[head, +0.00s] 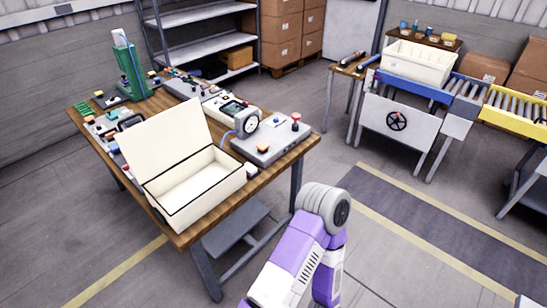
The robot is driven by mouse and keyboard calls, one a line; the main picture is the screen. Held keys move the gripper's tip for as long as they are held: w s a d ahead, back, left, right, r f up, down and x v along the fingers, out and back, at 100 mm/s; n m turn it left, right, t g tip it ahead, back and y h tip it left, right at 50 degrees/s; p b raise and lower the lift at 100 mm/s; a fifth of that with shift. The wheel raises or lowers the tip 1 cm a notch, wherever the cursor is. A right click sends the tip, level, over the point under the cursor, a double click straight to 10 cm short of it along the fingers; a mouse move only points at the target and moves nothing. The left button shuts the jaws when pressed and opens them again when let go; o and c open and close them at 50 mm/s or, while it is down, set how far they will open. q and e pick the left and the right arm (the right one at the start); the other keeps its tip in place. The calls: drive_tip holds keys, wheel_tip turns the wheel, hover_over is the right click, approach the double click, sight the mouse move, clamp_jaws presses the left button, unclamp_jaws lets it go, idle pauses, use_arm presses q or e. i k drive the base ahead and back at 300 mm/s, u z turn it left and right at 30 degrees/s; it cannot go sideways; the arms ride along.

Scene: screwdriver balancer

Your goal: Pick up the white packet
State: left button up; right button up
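I cannot make out a white packet anywhere in the head view. An open cream box (205,200) with its lid raised stands at the front of the wooden table; the part of its inside that shows looks empty. Neither gripper can be seen. A purple and white arm of mine rises from the bottom edge, to the right of the table, with its grey joint uppermost.
The wooden table (268,170) also carries a grey gauge device (270,140), a green stand (130,70) and several small electronic parts. A white bin (418,62) sits on the conveyor (460,85) at the back right. Shelves and cardboard boxes (282,40) stand behind.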

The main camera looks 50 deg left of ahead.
sight(251, 169)
drive_tip(key=u, duration=0.75)
drive_tip(key=i, duration=1.1)
drive_tip(key=u, duration=1.2)
